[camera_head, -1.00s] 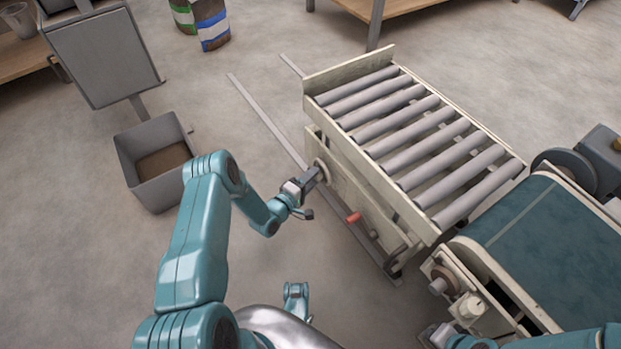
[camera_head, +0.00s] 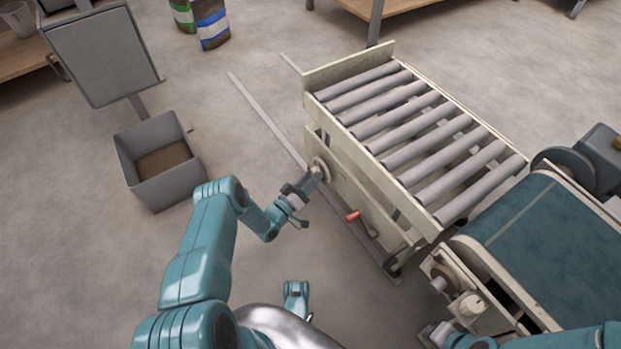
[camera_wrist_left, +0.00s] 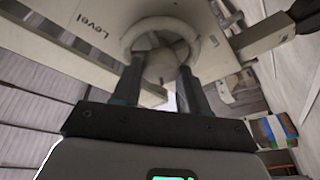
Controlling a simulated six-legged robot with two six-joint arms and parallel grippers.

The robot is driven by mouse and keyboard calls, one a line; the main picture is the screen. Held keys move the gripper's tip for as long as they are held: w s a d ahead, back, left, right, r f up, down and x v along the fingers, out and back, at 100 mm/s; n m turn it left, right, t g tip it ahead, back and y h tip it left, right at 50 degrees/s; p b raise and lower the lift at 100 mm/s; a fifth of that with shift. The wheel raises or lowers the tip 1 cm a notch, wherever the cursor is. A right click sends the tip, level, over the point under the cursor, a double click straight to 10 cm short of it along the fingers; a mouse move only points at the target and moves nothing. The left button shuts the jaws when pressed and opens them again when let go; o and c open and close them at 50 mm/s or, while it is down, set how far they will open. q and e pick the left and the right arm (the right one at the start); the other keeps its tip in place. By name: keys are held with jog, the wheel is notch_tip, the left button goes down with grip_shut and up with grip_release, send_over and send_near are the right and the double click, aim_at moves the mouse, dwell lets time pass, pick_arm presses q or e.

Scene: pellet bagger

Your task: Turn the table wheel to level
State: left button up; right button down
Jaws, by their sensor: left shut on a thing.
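The table wheel (camera_head: 320,166) is a small pale round handwheel on the side of the roller table (camera_head: 347,131). In the left wrist view the wheel's rim (camera_wrist_left: 130,38) and hub fill the top middle, beside a panel with the word "Level" (camera_wrist_left: 92,28). My left gripper (camera_head: 316,174) is shut on the wheel; its two fingers, seen in the left wrist view (camera_wrist_left: 160,78), reach to the hub area and hide part of it. My right arm shows at the lower right edge, with its gripper (camera_head: 438,334) too cropped and unclear to read.
A red-ended lever (camera_head: 353,216) sticks out below the wheel. A teal belt conveyor (camera_head: 545,245) stands right of the table. A grey bin (camera_head: 160,188) stands at the left. Floor rails (camera_head: 262,115) run beside the table; the floor between bin and table is open.

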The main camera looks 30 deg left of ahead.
pick_arm(q)
jog(key=m+g+h, duration=0.1)
jog(key=m+h, duration=0.2)
jog(key=m, duration=0.6)
jog(key=m+g+h, duration=0.1)
jog(key=m+h, duration=0.2)
jog(key=m, duration=0.5)
jog(key=a+m+g+h, duration=0.1)
jog(key=m+g+h, duration=0.1)
jog(key=m, duration=0.7)
jog(key=shift+w+m+h, duration=0.25)
jog(key=shift+m+h, duration=0.05)
jog(key=shift+h, duration=0.4)
jog(key=shift+m, duration=0.3)
jog(key=o, duration=1)
jog(key=shift+o, duration=0.2)
jog(key=shift+f, duration=0.1)
